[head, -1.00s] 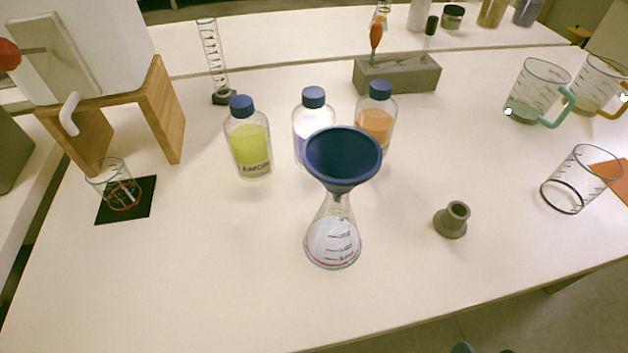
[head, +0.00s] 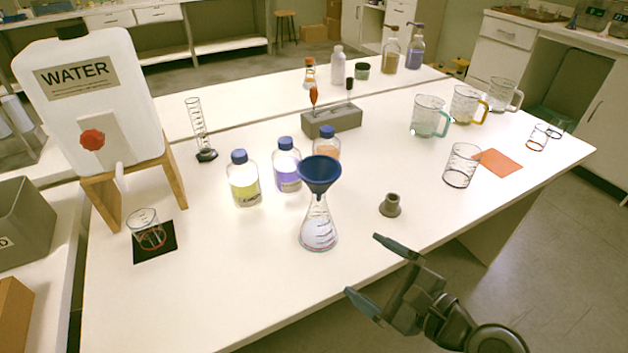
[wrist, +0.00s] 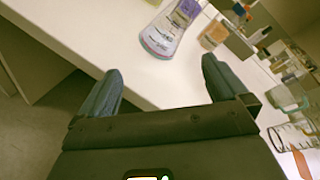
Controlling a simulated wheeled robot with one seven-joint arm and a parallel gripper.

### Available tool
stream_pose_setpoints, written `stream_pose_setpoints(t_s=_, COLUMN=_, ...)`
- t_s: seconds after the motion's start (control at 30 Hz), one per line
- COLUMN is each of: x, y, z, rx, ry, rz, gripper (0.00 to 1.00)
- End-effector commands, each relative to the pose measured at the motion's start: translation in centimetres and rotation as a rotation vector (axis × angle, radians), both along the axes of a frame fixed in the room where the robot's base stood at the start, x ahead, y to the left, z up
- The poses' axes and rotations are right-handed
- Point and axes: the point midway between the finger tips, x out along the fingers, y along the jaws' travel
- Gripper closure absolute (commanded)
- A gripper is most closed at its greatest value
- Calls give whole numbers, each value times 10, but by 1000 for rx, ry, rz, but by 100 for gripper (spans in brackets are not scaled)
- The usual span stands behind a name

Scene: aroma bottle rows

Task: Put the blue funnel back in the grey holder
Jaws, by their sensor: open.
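The blue funnel (head: 319,174) sits in the mouth of a conical glass flask (head: 319,232) that stands near the front of the white table. The small grey holder (head: 390,206) stands empty on the table, to the right of the flask. My gripper (head: 371,267) is open and empty near the table's front edge, to the right of and nearer than the flask, apart from both flask and holder. In the wrist view its two fingers (wrist: 158,85) are spread, with the flask's lower part (wrist: 160,40) beyond them. The funnel cannot be made out there.
Bottles of yellow (head: 244,182), purple (head: 287,168) and orange liquid (head: 327,146) stand behind the flask. A grey block (head: 335,121) holds droppers farther back. A glass beaker (head: 461,166) stands right of the holder. The water tank (head: 90,95) is at left.

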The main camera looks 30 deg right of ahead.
Motion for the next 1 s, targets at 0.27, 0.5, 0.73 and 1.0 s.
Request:
stream_pose_setpoints(t_s=0.27, x=35, y=0, z=40, rx=258, ry=-4, rz=18, gripper=0)
stream_pose_setpoints(t_s=0.5, x=71, y=0, z=92, rx=560, ry=5, rz=68, gripper=0)
stream_pose_setpoints(t_s=0.73, x=93, y=1, z=125, rx=755, ry=20, rz=120, gripper=0)
stream_pose_setpoints(t_s=1.0, x=116, y=13, z=126, rx=764, ry=23, rz=125, gripper=0)
